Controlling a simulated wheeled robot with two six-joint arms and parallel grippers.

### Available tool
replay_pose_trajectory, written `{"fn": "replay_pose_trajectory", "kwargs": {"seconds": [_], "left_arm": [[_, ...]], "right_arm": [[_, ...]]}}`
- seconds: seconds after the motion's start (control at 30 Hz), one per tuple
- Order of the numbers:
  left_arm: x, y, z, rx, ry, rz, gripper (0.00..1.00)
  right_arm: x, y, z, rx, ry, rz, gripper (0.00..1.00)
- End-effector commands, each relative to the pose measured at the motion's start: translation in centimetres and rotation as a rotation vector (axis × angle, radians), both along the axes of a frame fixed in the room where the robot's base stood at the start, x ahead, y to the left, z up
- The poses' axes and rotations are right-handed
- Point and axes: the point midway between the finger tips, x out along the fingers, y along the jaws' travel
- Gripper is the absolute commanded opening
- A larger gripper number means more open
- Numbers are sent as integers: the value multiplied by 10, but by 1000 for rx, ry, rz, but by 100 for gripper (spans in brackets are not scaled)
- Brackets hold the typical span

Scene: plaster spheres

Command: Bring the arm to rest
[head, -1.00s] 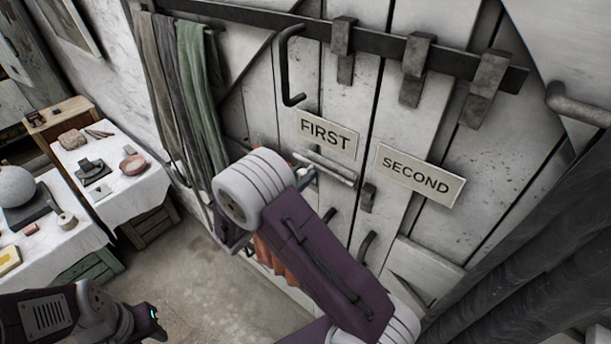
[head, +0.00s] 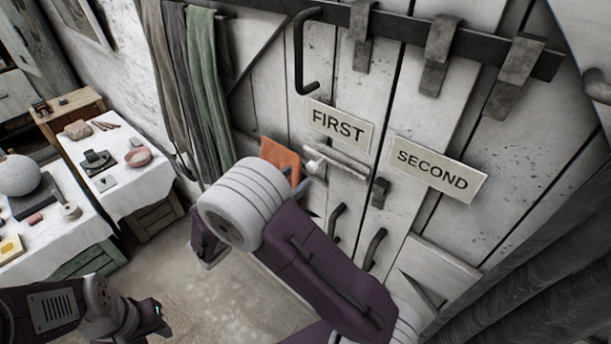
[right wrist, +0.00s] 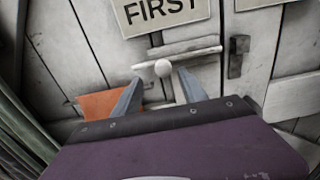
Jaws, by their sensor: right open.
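My right gripper (right wrist: 160,90) is open in the right wrist view, its two grey-blue fingers spread apart. A pale round knob (right wrist: 163,68) shows between the fingertips, at the left part of a horizontal bar (right wrist: 190,51) on the door. I cannot tell whether the fingers touch it. In the head view, my right arm covers most of the gripper (head: 307,182), which is close to the knob (head: 313,167). An orange cloth (head: 280,158) hangs left of it, its lower part hidden by my arm.
The white plank door (head: 455,110) carries signs FIRST (head: 340,126) and SECOND (head: 437,169), dark handles and a long hook (head: 300,55). Cloths (head: 207,95) hang to the left. Tables with white covers (head: 140,190) stand at left. Dark drapery (head: 545,270) is at lower right.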

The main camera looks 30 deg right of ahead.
Motion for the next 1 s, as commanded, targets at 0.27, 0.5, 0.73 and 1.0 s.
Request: {"fn": "replay_pose_trajectory", "kwargs": {"seconds": [0.27,0.5,0.73,1.0], "left_arm": [[0,0,-9,0,0,0,36],[0,0,-9,0,0,0,36],[0,0,-14,0,0,0,36],[0,0,-61,0,0,0,36]], "right_arm": [[-10,22,0,1,-1,-1,50],[-9,22,1,1,-1,-1,50],[-19,9,-13,60,7,-47,50],[-158,-30,-169,891,-203,-739,50]]}}
